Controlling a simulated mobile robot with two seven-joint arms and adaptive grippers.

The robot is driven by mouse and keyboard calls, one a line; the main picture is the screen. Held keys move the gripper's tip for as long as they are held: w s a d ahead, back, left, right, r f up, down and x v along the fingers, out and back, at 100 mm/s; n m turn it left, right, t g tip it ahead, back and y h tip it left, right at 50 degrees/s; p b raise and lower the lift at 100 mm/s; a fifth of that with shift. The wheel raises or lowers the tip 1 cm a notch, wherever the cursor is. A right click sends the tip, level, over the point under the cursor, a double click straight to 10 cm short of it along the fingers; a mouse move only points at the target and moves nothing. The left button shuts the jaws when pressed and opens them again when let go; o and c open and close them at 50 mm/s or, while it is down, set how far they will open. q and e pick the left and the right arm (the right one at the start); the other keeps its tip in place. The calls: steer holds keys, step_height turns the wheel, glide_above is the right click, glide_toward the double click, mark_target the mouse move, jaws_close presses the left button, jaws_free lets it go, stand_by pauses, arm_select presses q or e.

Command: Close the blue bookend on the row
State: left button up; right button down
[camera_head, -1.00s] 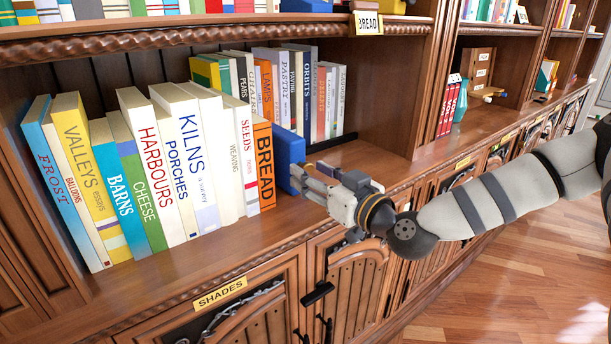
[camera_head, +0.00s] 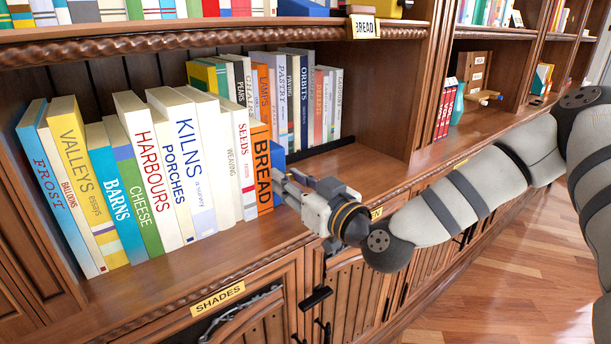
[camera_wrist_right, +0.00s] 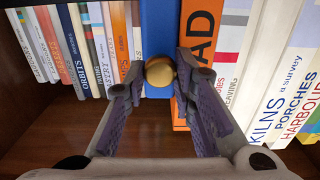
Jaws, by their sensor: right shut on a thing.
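The blue bookend (camera_head: 279,159) stands on the shelf at the right end of the front row of books. It is right beside the orange BREAD book (camera_head: 263,171), with no clear gap between them in the right wrist view. My right gripper (camera_head: 281,182) is at the bookend's front. In the right wrist view my right gripper (camera_wrist_right: 161,71) is shut on the bookend's round brass knob (camera_wrist_right: 160,71), with the blue panel (camera_wrist_right: 158,30) behind it. The row's books lean to the left. My left gripper is not in view.
A second row of books (camera_head: 305,95) stands at the back of the shelf, ending at a dark low strip (camera_head: 322,149). The shelf board (camera_head: 365,172) to the right is bare up to the upright divider. Red books (camera_head: 446,108) stand in the bay beyond.

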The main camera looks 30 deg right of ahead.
steer(key=shift+a, duration=0.15)
steer(key=c, duration=1.4)
jaws_free()
steer(key=shift+a, duration=0.1)
steer(key=shift+o, duration=0.2)
steer(key=shift+s, duration=0.25)
steer(key=s, duration=0.7)
steer(key=shift+d, duration=0.35)
steer(key=shift+f, duration=0.1)
